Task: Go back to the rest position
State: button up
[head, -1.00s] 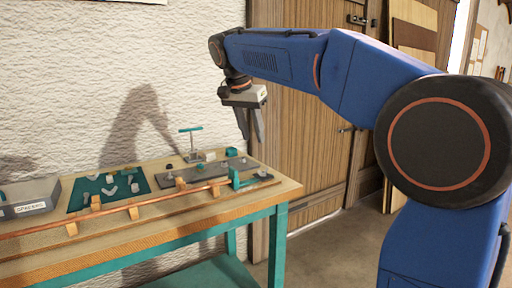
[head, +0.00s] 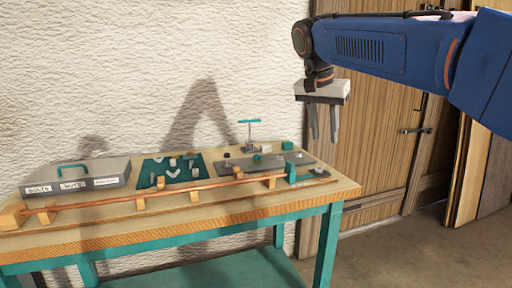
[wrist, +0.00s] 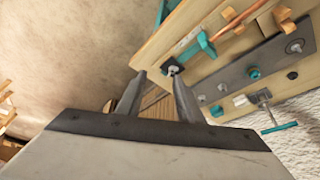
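My gripper (head: 324,138) hangs fingers down in the air near the right end of the bench, level with the top of the T-handle. Its two grey fingers stand apart with nothing held between them. In the wrist view the fingers (wrist: 157,76) also show apart, with the bench's right end beyond them. My blue arm reaches in from the right, above the bench height.
The workbench (head: 170,232) carries a long copper rod (head: 120,201) on wooden blocks, a teal mat (head: 152,180), a labelled grey box (head: 105,168) and an upright T-handle (head: 249,123). Wooden doors (head: 375,130) stand behind the gripper. Floor at right is clear.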

jog(key=s+d+f+n+y, duration=0.1)
jog(key=s+d+f+n, duration=0.2)
jog(key=s+f, duration=1.1)
jog(key=s+d+f+n+t+y, duration=0.1)
jog(key=s+d+f+n, duration=0.2)
jog(key=s+f, duration=1.2)
jog(key=shift+f+n+t+y, duration=0.3)
jog(key=shift+f+n+y, duration=0.1)
jog(key=shift+n, duration=0.6)
